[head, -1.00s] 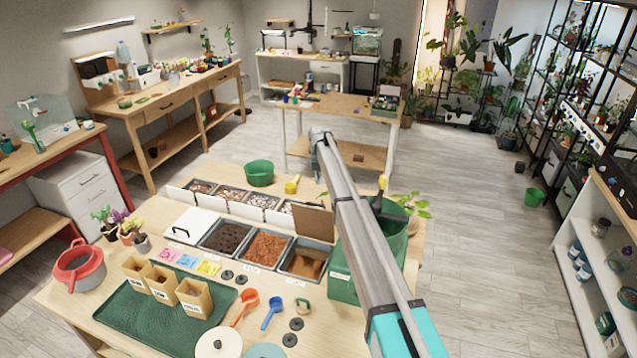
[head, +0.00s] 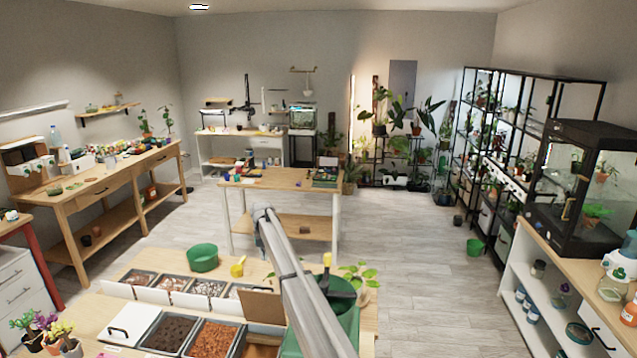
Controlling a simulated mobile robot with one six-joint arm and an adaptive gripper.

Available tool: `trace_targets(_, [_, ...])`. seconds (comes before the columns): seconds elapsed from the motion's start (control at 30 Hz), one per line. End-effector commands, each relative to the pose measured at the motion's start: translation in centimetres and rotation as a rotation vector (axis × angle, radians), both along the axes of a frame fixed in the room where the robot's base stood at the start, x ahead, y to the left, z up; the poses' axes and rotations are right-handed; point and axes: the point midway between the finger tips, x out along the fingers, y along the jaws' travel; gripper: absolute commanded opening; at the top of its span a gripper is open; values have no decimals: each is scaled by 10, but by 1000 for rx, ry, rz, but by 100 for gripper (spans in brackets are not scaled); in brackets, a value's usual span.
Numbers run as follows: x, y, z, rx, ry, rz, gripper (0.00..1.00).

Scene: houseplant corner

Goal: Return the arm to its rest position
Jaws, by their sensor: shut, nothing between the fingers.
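My arm rises from the bottom of the head view, and its grey link reaches up and left over the workbench (head: 95,322) to a joint above the bench's far side. The part beyond that joint is mostly hidden behind the link. My gripper does not show, so I cannot see its fingers or its place.
Close to my arm stand a green bin (head: 347,312) with a yellow-topped item (head: 327,262) and a leafy plant (head: 360,276). A green bowl (head: 202,258), yellow scoop (head: 238,267) and trays of substrate (head: 212,339) lie left. Open floor (head: 415,245) is beyond.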

Motion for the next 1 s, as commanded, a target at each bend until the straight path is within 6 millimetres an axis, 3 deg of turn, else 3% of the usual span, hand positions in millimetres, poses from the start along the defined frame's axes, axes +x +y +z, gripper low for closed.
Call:
trace_targets(0.03, [0, 0, 12, 0, 0, 0, 0])
trace_targets(0.3, [1, -1, 46, 0, 0, -1, 0])
trace_targets(0.7, [1, -1, 70, 0, 0, -1, 0])
trace_targets(1.0, [1, -1, 76, 0, 0, -1, 0])
